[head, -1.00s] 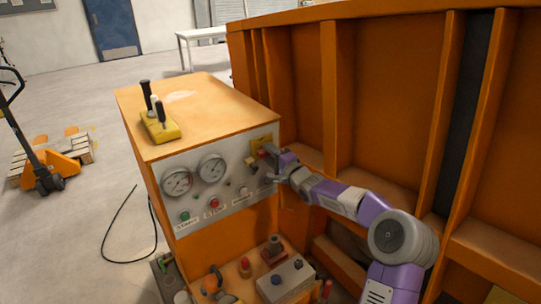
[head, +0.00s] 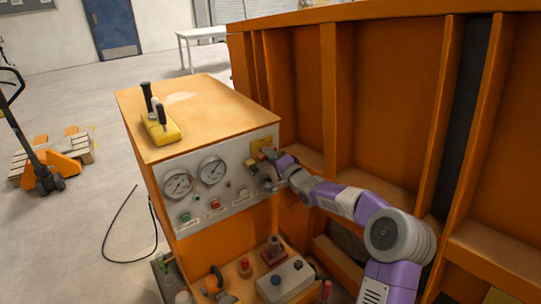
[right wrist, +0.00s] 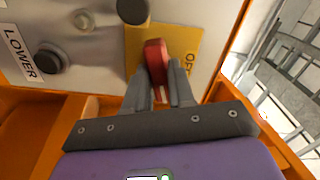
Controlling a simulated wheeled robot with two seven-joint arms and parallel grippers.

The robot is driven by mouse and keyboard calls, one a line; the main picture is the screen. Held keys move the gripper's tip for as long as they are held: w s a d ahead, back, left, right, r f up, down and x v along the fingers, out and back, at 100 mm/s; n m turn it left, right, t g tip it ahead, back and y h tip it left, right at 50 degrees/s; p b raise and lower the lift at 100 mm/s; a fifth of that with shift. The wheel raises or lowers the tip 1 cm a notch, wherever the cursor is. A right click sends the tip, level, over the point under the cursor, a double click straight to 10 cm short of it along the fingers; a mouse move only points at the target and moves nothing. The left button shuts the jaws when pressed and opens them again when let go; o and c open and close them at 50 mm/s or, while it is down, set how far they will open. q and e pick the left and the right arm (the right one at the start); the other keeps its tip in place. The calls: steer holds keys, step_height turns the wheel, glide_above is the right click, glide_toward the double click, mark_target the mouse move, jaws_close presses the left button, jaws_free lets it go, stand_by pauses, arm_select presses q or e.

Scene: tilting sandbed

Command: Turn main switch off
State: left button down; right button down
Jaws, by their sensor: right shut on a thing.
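The main switch (right wrist: 155,60) is a red handle on a yellow plate (right wrist: 186,45), which carries partly legible "OFF" lettering at its right side. In the head view the yellow plate (head: 262,146) is at the upper right of the grey control panel (head: 238,184). My right gripper (right wrist: 165,78) is shut on the red handle, with one finger on each side of it. In the head view my right gripper (head: 273,172) covers the handle. The handle looks slightly tilted in the wrist view. My left gripper is not in view.
The panel carries two round gauges (head: 178,183), a red button (head: 214,203) and a green button (head: 184,217). A yellow lever block (head: 160,128) sits on the orange cabinet top. A tall orange wall (head: 390,110) stands close on the right. Fittings lie below the panel.

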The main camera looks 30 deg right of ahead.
steer(key=shift+n+b, duration=1.3)
steer(key=shift+n, duration=5.1)
steer(key=c, duration=1)
jaws_free()
steer(key=shift+o, duration=0.2)
steer(key=s, duration=0.7)
steer(key=shift+s+d, duration=0.3)
